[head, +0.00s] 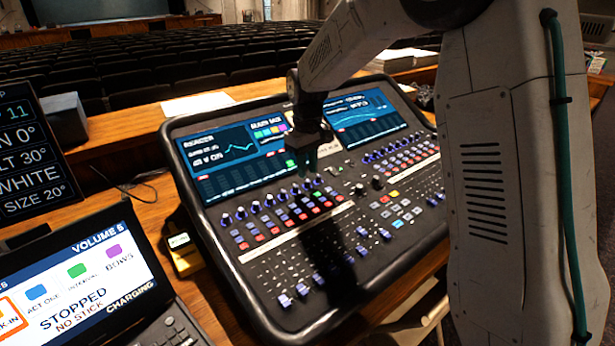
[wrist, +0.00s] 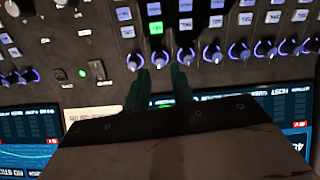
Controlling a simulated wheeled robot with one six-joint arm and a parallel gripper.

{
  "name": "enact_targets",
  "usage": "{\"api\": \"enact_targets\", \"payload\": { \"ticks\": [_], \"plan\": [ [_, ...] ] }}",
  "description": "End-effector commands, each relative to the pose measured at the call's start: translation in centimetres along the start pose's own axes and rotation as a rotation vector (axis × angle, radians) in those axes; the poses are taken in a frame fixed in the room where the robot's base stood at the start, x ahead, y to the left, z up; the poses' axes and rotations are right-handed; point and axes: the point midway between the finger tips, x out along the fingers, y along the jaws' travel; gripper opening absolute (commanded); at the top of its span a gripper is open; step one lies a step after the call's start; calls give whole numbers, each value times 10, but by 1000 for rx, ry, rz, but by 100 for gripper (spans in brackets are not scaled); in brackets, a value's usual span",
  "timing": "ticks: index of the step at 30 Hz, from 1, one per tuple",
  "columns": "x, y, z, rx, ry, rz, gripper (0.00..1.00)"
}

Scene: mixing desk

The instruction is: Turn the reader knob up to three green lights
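The mixing desk (head: 345,215) has a row of dark knobs with blue-lit rims below its screens. My gripper (head: 305,172) hangs over the far end of this row, just in front of the left screen. In the wrist view my gripper (wrist: 160,72) has two teal fingers apart, with one knob (wrist: 160,59) showing between their tips. I see no contact with it. I cannot read which knob is the reader's. A lit green button (wrist: 155,28) lies just beyond that knob. The left screen (head: 235,150) reads "READER". A column of three green lights cannot be made out.
Neighbouring knobs (wrist: 187,56) stand close on both sides. A small green-lit switch (wrist: 82,73) is nearby. A laptop (head: 85,285) showing "STOPPED, NO STICK" stands at lower left, and a small yellow-based box (head: 186,258) sits beside the desk. Rows of seats lie behind.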

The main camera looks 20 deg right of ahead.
Motion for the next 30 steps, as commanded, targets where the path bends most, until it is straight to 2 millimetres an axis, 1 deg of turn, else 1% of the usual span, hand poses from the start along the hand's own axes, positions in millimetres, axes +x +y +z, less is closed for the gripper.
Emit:
{"api": "enact_targets", "payload": {
  "ticks": [1, 3, 6, 10, 17, 18, 19, 20, 30],
  "plan": [
    [9, 0, 1, 0, -3, -1, 24],
    [18, 0, 1, 0, -3, -1, 24],
    [28, 0, 0, 1, -1, 0, 24],
    [33, 0, 1, 1, 0, 0, 24],
    [33, 0, 1, 1, 0, 0, 24],
    [33, 0, 1, 1, 0, 0, 13],
    [33, 0, 1, 1, 0, 0, 5],
    [33, 0, 1, 1, 0, 0, 0],
    [33, 0, 1, 31, 0, -4, 0]
  ]
}}
